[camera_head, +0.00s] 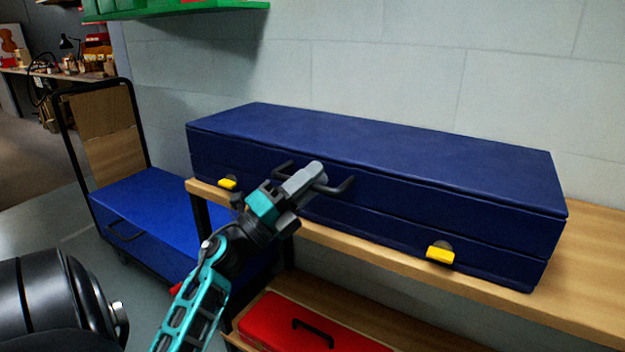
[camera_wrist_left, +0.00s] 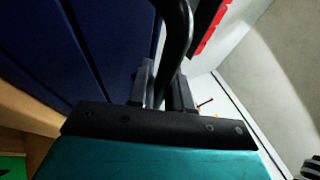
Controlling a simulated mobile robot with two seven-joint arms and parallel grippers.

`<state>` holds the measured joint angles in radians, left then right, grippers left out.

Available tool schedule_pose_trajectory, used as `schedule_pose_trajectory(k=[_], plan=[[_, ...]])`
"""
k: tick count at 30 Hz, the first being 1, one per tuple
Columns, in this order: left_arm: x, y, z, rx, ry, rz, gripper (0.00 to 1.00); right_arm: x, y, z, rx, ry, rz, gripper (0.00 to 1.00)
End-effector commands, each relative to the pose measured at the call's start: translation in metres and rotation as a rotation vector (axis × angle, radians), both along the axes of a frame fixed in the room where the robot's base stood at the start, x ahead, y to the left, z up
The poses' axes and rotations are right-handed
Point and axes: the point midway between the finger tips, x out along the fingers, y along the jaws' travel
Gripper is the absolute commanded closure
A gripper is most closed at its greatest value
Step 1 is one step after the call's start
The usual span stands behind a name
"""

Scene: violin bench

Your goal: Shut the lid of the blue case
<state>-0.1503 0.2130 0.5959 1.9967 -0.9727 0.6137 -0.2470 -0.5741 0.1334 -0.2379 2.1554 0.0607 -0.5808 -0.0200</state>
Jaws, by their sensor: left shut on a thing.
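The long blue case (camera_head: 400,150) lies on the wooden bench against the wall. Its lid looks down, level with the body, with a seam along the front. Two yellow latches, left (camera_head: 227,184) and right (camera_head: 440,254), sit on the front face. My left gripper (camera_head: 312,180) is at the black front handle (camera_head: 342,188) and covers its middle. In the left wrist view the handle (camera_wrist_left: 179,35) passes between the fingers of my left gripper (camera_wrist_left: 164,90), which is shut on it. The case's blue side (camera_wrist_left: 95,45) fills the left there. My right gripper is out of view.
A red case (camera_head: 300,325) with a black handle lies on the shelf below the bench (camera_head: 590,300). At the left stands a cart (camera_head: 135,130) with a blue load (camera_head: 160,215). A green shelf (camera_head: 180,10) hangs above. The bench's right end is clear.

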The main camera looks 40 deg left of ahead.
Motion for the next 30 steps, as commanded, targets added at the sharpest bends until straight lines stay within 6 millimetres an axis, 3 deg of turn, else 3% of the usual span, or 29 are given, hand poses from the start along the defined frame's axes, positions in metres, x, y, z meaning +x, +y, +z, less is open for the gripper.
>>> schedule_pose_trajectory(k=[9, 10, 16, 25, 30], plan=[[-0.004, -0.001, 0.005, 0.007, -0.012, -0.005, 1.00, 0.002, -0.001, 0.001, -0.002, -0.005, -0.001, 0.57], [-0.004, -0.001, 0.005, 0.007, -0.012, -0.005, 0.79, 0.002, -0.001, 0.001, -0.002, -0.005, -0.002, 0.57], [-0.003, -0.001, 0.005, 0.006, -0.011, -0.004, 0.60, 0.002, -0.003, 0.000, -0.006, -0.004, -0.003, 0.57], [-0.004, 0.000, 0.001, 0.003, -0.006, -0.003, 0.60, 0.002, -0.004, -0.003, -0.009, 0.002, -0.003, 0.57], [-0.024, 0.004, -0.012, 0.000, -0.002, -0.001, 0.60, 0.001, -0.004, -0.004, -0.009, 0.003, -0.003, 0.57]])
